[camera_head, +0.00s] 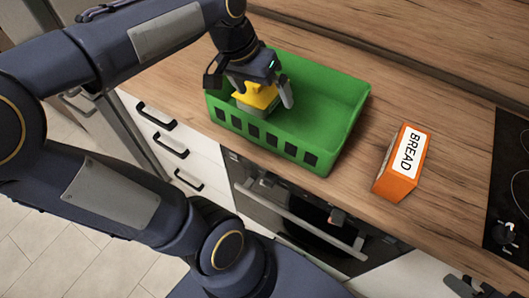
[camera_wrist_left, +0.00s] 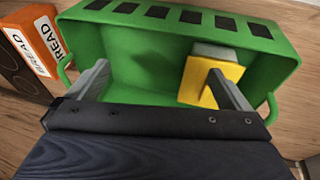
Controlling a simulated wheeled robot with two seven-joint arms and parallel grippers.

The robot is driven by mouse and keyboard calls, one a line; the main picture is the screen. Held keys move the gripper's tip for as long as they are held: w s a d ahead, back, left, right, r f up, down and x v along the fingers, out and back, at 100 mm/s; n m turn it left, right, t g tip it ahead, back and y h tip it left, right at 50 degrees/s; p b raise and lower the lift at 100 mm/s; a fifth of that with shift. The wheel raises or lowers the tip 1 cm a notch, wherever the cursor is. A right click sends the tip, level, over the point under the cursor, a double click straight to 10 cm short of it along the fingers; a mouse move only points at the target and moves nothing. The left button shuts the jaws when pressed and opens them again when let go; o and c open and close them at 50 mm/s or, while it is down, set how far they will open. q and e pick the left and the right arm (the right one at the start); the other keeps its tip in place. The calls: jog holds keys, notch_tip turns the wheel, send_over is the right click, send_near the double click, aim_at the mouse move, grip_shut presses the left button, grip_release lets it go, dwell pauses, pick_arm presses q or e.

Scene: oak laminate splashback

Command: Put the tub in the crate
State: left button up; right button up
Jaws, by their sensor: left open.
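The tub (camera_head: 261,94) has a yellow top and a pale grey body, and is inside the green crate (camera_head: 343,118), towards its left end. My left gripper (camera_head: 257,88) is open and reaches down into the crate over the tub, hiding part of it. In the left wrist view, the tub (camera_wrist_left: 196,82) sits by the right finger of my gripper (camera_wrist_left: 158,74), partly behind that finger.
An orange bread box (camera_head: 393,178) stands on the wooden counter (camera_head: 420,95), right of the crate. A black hob (camera_head: 512,180) is at the far right. Drawers and an oven (camera_head: 290,215) lie below the counter's front edge.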

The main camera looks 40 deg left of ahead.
pick_arm(q)
jog(key=s+d+f+t+h, duration=0.1)
jog(key=s+d+f+t, duration=0.1)
jog(key=s+d+f, duration=0.4)
jog(key=s+d, duration=0.2)
jog(key=s, duration=0.2)
jog(key=shift+d+f+h, duration=0.2)
jog(key=shift+d+h, duration=0.1)
jog(key=shift+d, duration=0.1)
